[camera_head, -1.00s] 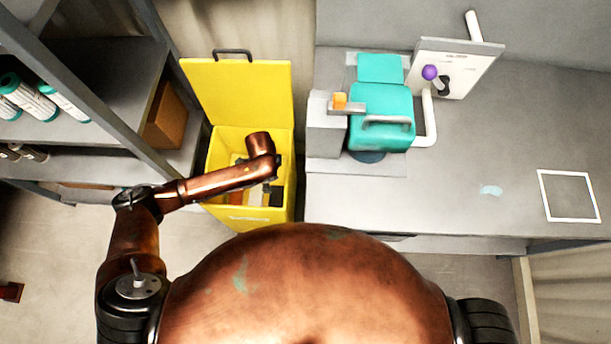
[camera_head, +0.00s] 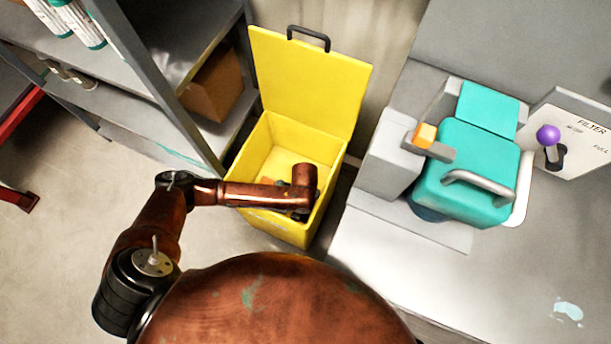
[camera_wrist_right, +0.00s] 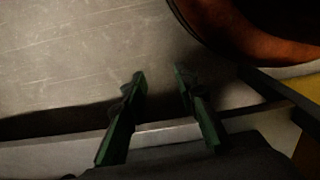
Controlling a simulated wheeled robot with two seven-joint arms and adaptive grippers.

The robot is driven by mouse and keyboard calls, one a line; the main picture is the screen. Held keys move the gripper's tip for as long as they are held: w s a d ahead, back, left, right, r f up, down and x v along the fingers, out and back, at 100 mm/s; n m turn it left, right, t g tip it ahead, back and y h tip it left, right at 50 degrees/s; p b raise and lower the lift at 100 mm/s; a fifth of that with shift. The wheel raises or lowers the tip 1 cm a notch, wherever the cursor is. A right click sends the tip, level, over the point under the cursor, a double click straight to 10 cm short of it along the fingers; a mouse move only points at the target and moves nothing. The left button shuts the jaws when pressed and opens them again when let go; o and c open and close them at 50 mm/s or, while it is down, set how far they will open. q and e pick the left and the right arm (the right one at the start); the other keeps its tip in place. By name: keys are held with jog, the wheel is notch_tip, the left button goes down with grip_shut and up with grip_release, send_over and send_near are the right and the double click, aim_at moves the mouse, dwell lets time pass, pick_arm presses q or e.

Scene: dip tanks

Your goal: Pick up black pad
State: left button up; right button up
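The open yellow bin (camera_head: 251,157) stands at the middle of the head view, with its lid up against the wall. My left arm reaches across the bin, and its wrist is over the bin's right part. Dark shapes show beside and under that wrist; I cannot tell whether they are the left gripper or a black pad. The left gripper's fingers are hidden by the wrist. No black pad can be made out for certain. In the right wrist view my right gripper (camera_wrist_right: 161,88) has its two fingers apart with nothing between them, over a grey surface.
A grey counter (camera_head: 400,273) at the right carries a teal hinged unit (camera_head: 468,168), an orange block (camera_head: 425,135) and a purple-knobbed lever (camera_head: 548,135). Grey shelving (camera_head: 140,85) with a brown box (camera_head: 213,84) stands left of the bin.

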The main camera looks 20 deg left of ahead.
pick_arm(q)
jog(key=f+b, duration=0.2)
jog(key=f, duration=0.1)
jog(key=f+b, duration=0.1)
jog(key=shift+s+f, duration=0.25)
jog(key=shift+s, duration=0.05)
jog(key=shift+f+b, duration=0.35)
jog(key=shift+f, duration=0.1)
jog(key=shift+w+r, duration=0.1)
jog(key=shift+r, duration=0.05)
pick_arm(e)
notch_tip(320, 180, up, 9)
jog(key=w+a, duration=0.2)
jog(key=shift+y, duration=0.4)
pick_arm(q)
jog(key=shift+c, duration=0.3)
pick_arm(e)
jog(key=shift+f, duration=0.1)
pick_arm(q)
jog(key=c, duration=1.1)
pick_arm(e)
jog(key=shift+s, duration=0.1)
